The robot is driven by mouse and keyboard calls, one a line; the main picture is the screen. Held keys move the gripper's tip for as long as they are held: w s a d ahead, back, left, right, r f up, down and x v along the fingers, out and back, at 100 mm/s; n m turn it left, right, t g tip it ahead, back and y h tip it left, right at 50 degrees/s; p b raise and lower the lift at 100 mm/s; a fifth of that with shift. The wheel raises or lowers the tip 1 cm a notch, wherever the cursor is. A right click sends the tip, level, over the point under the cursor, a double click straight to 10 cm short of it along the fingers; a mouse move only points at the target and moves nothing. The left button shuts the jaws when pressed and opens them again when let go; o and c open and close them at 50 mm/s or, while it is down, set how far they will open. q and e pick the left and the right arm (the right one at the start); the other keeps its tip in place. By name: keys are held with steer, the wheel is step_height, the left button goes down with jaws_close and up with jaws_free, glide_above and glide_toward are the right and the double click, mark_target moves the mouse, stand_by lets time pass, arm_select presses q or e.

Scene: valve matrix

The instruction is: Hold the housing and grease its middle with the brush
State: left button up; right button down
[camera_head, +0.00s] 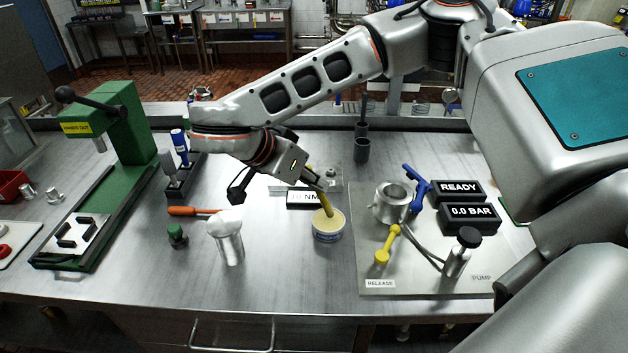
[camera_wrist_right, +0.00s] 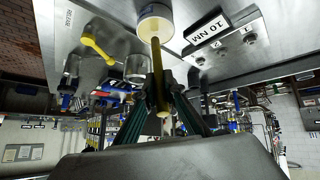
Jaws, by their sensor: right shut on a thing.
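My right gripper (camera_head: 318,184) is shut on a yellow-handled brush (camera_head: 327,203); the brush (camera_wrist_right: 156,65) also shows between its fingers (camera_wrist_right: 160,92) in the right wrist view. The brush points down into a round tin of pale yellow grease (camera_head: 328,233). Its tip is at the grease, and the bristles cannot be made out. A hollow metal cylinder (camera_head: 391,207) stands on the pump plate. Another metal cylinder with a white top (camera_head: 230,244) stands left of the tin. I cannot tell which is the housing. My left gripper is not in view.
The pump plate (camera_head: 405,280) carries blue and yellow handles, a black knob (camera_head: 468,237) and READY and 0.0 BAR displays (camera_head: 460,190). A green press (camera_head: 112,125) stands left. An orange-handled tool (camera_head: 192,211) lies near the green-capped part (camera_head: 177,234). The front middle bench is clear.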

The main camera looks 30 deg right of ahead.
steer(key=shift+r+p, duration=0.6)
steer(key=shift+r, duration=2.45)
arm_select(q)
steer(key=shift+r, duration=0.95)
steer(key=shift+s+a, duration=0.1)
arm_select(e)
steer(key=shift+a, duration=0.15)
